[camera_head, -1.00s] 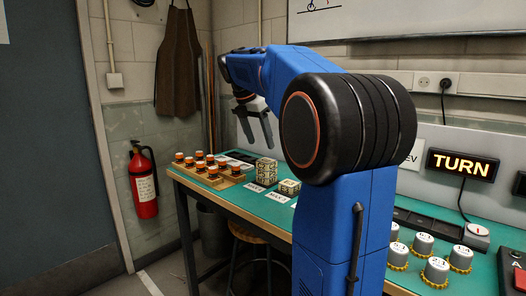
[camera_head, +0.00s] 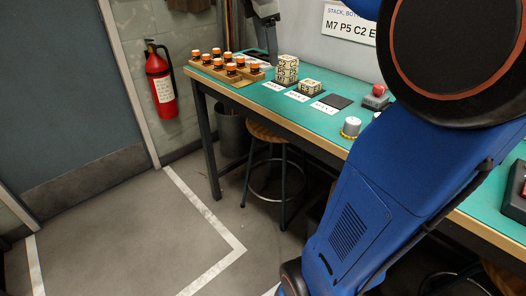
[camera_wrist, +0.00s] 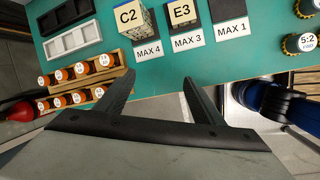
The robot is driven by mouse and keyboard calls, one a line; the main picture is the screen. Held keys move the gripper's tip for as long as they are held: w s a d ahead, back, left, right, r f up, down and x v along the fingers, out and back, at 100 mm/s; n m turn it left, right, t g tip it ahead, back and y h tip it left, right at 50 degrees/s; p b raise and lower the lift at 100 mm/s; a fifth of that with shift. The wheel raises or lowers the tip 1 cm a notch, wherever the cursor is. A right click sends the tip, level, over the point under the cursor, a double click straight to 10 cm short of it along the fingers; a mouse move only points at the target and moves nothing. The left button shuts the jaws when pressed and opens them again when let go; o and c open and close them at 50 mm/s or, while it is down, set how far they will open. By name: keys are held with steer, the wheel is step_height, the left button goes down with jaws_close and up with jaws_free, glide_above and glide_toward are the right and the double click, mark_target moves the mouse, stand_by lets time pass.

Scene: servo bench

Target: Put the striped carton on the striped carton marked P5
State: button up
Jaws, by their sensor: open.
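A stack of pale cartons with dark patterned sides (camera_head: 287,70) stands at the left pad; its top carton (camera_wrist: 129,16) reads C2 in the wrist view. A lower carton (camera_head: 310,86) stands just right of it; its top reads E3 in the wrist view (camera_wrist: 182,12). I cannot read a P5 mark on any carton; the lower part of the stack is mostly hidden from the wrist. My gripper (camera_wrist: 158,84) is open and empty, its fingers apart over the bench's front edge, short of both cartons. It shows partly at the top of the head view.
A bare dark pad (camera_head: 336,101) lies right of the cartons, with MAX cards in front. A wooden rack (camera_head: 232,75) of orange-capped jars stands left. A stool (camera_head: 274,135) stands below.

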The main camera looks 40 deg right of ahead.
steer(key=s+a+f+m+t+y, duration=0.1)
steer(key=s+a+f+m, duration=0.6)
steer(key=s+f, duration=0.3)
steer(key=s+a+f+m+t+y, duration=0.1)
steer(key=s+a+f+m, duration=0.6)
steer(key=f, duration=0.8)
steer(key=s+a+y, duration=0.1)
steer(key=s+a, duration=0.1)
steer(key=s, duration=0.2)
steer(key=shift+s+a+m+t, duration=0.3)
steer(key=shift+a+m+t, duration=0.05)
steer(key=shift+m+t, duration=0.05)
